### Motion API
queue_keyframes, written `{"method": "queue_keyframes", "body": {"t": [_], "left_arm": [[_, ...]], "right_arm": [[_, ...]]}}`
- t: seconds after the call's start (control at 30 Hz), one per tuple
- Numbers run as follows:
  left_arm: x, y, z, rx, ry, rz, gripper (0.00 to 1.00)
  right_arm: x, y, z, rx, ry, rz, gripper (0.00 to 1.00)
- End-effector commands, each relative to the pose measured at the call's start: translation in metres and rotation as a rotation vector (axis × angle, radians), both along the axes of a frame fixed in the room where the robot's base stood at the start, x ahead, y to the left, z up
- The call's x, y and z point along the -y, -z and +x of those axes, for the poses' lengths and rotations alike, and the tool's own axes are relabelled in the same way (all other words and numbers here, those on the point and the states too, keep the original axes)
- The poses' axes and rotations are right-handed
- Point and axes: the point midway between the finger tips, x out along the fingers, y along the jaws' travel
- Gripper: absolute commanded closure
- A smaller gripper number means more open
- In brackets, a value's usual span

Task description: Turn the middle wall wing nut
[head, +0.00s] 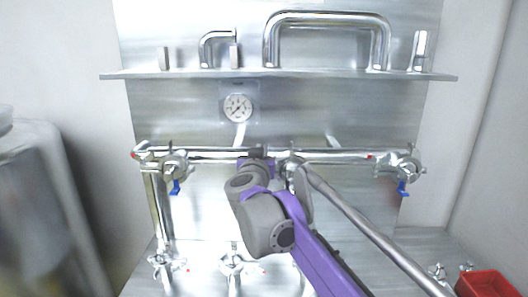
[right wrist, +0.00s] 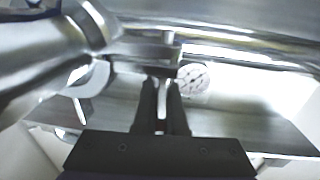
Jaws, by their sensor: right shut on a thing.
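In the head view my right gripper (head: 258,155) is at the middle of the wall pipe, and my grey and purple arm covers much of the fitting there. In the right wrist view its two dark fingers (right wrist: 161,88) are shut on a thin bright metal piece, the middle wall wing nut (right wrist: 162,101), which shows only as a sliver between them. The rest of the nut is hidden. My left gripper is in neither view.
Wall clamps with blue-handled valves sit left (head: 175,165) and right (head: 403,165) on the wall pipe (head: 215,152). A gauge (head: 238,107) hangs below the metal shelf (head: 300,74). Lower wing-nut fittings (head: 233,264) and a red bin (head: 487,286) are in front.

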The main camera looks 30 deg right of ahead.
Motion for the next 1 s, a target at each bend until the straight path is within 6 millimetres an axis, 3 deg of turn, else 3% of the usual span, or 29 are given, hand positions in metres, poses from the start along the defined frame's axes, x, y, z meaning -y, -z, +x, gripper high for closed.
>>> {"method": "queue_keyframes", "body": {"t": [0.4, 0.93, 1.0], "left_arm": [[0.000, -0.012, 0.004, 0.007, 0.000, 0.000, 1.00], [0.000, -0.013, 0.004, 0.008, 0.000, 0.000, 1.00], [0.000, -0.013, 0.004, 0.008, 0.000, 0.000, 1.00]], "right_arm": [[-0.004, -0.001, 0.002, 0.000, -0.172, 0.001, 1.00], [-0.005, 0.000, 0.003, 0.000, -0.193, 0.001, 1.00], [-0.005, 0.000, 0.003, 0.001, -0.193, 0.000, 0.81]]}}
